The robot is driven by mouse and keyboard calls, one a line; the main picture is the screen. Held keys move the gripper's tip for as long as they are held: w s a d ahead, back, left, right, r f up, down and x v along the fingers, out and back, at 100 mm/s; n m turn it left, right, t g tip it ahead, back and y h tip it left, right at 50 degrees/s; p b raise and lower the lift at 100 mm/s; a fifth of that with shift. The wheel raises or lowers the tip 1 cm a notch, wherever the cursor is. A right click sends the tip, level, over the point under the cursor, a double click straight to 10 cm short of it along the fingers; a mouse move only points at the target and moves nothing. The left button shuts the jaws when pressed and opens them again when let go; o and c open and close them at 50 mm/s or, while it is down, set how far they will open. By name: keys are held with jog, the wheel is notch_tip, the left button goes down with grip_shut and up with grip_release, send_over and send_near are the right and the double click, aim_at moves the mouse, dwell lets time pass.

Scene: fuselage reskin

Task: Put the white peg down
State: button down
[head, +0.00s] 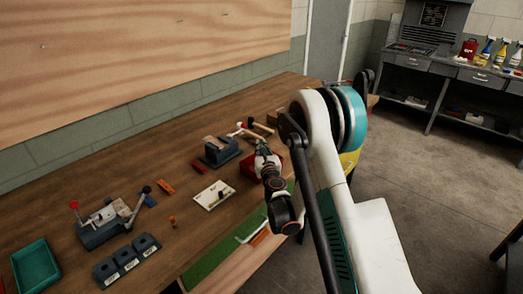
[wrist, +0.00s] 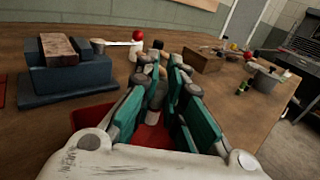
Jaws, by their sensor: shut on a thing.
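My gripper (head: 262,146) is over the red bin (head: 246,170) on the wooden workbench. In the wrist view, my gripper (wrist: 168,78) has its green-padded fingers closed around a pale, greyish cylinder, which looks like the white peg (wrist: 157,92). The fingers hide much of the peg, and its lower end is not clear. The red bin also shows below the fingers in the wrist view (wrist: 86,117). In the head view the peg is too small to make out.
A blue-grey vise block (head: 221,152) stands left of my gripper, with a mallet (head: 242,130) behind. A white plate (head: 214,195), a toggle clamp fixture (head: 105,225), blue blocks (head: 127,262) and a teal tray (head: 36,266) lie nearer. Bare wood shows between them.

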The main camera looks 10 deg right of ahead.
jog(key=shift+r, duration=0.1)
jog(key=shift+f+b, duration=0.4)
jog(key=shift+f+b, duration=0.25)
jog(key=shift+b, duration=0.05)
jog(key=c, duration=1.6)
grip_release()
jog(key=shift+c, duration=0.2)
jog(key=shift+r, duration=0.15)
